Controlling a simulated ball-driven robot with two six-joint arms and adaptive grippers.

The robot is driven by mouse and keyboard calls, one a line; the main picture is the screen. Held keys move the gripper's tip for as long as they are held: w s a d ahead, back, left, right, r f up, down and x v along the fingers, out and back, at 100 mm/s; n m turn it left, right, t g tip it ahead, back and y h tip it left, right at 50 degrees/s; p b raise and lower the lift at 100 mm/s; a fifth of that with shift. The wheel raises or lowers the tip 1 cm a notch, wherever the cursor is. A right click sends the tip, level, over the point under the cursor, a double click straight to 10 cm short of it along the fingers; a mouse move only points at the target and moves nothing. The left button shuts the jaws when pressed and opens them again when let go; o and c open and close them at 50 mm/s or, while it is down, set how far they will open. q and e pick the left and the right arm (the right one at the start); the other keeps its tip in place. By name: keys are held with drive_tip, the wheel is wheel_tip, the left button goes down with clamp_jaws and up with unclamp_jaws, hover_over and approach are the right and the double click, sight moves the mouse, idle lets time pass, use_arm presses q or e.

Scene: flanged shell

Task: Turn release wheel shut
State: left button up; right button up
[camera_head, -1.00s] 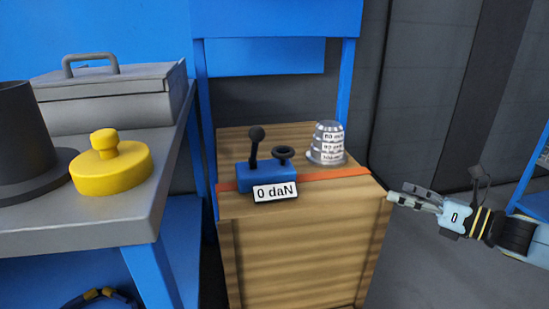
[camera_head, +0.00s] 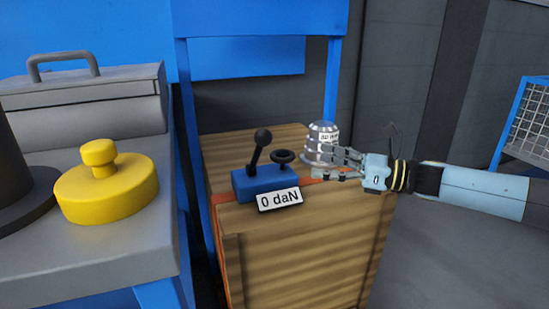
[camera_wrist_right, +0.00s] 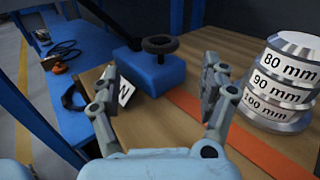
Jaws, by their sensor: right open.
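The release wheel (camera_head: 282,156) is a small black handwheel on top of a blue ratchet body (camera_head: 263,182), which sits on an orange strap across a wooden crate (camera_head: 290,250). A black lever with a ball knob (camera_head: 262,136) rises beside the wheel. A tag on the body reads 0 daN (camera_head: 279,200). My right gripper (camera_head: 335,163) is to the right of the wheel, apart from it. In the right wrist view the wheel (camera_wrist_right: 160,44) lies ahead between the open, empty fingers (camera_wrist_right: 160,90). My left gripper is not in view.
A silver stepped cone (camera_head: 322,138), marked 80, 90 and 100 mm (camera_wrist_right: 282,80), stands on the crate close beside my right gripper. A grey bench (camera_head: 100,255) at left holds a yellow knobbed disc (camera_head: 106,188) and a grey toolbox (camera_head: 90,108). Blue posts stand behind the crate.

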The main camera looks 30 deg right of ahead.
sight(285, 154)
use_arm(q)
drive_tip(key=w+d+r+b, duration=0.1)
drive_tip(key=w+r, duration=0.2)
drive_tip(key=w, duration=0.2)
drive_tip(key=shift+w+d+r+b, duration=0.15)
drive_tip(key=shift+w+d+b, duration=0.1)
drive_tip(key=shift+b, duration=0.15)
use_arm(e)
drive_tip(key=x, duration=0.9)
drive_tip(key=shift+w+a, duration=0.1)
drive_tip(key=shift+w, duration=0.05)
drive_tip(key=c, duration=1.2)
